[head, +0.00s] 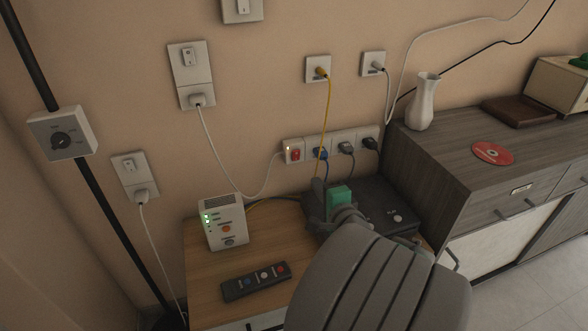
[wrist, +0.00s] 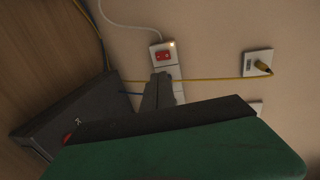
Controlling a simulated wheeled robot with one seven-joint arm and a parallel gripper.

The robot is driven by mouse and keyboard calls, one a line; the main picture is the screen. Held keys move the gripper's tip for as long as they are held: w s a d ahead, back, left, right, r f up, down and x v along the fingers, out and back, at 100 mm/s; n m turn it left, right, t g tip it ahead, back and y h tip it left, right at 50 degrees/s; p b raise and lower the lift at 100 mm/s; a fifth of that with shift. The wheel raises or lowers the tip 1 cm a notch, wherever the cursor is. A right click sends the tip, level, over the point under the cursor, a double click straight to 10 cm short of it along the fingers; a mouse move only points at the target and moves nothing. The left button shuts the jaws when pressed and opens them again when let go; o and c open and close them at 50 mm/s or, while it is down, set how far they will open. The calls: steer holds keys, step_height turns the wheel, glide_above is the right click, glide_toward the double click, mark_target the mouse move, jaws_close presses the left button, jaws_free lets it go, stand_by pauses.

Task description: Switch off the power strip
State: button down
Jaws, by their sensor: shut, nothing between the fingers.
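The white power strip (head: 334,145) is fixed to the wall above the wooden cabinet. Its red switch (head: 295,155) is at the left end, with a lit indicator beside it. Several plugs fill its sockets to the right. My gripper (head: 317,183) is shut and empty, below and slightly right of the switch, apart from it in the picture. In the wrist view the red switch (wrist: 163,56) and its glowing light lie just beyond my shut fingertips (wrist: 160,77). The fingers hide part of the strip there. Whether they touch it cannot be told.
A black box (head: 375,205) lies behind my gripper. A yellow cable (head: 329,110) hangs past the strip. A grey sideboard (head: 440,150) stands at right.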

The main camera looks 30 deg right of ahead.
steer(key=b, duration=0.2)
glide_toward(298, 154)
steer(key=x, duration=0.5)
steer(key=shift+w+a+f, duration=0.1)
steer(key=shift+w+f, duration=0.1)
steer(key=shift+w+r, duration=0.15)
steer(key=shift+w, duration=0.4)
steer(key=shift+d, duration=0.25)
